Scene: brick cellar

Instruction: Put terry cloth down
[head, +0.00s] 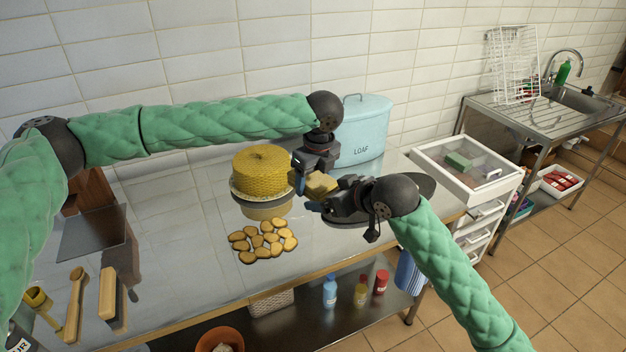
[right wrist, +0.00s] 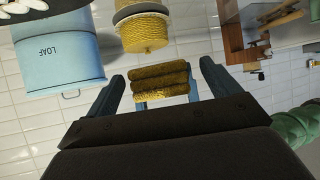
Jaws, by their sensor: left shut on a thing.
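A folded yellow cloth (head: 321,185), which I take as the terry cloth, is held above the metal counter (head: 190,262). My left gripper (head: 301,181) is shut on it from the left. My right gripper (head: 326,203) is at its right side. In the right wrist view the cloth (right wrist: 160,82) shows as stacked folds between the two blue fingers of my right gripper (right wrist: 162,88). Gaps show between it and those fingers, so the right gripper looks open around it. The grip of the left fingers is partly hidden by the cloth.
A trivet of pale pieces (head: 262,241) lies in front. A dark round plate (head: 420,184) is beneath my right gripper. The counter's front middle is bare.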

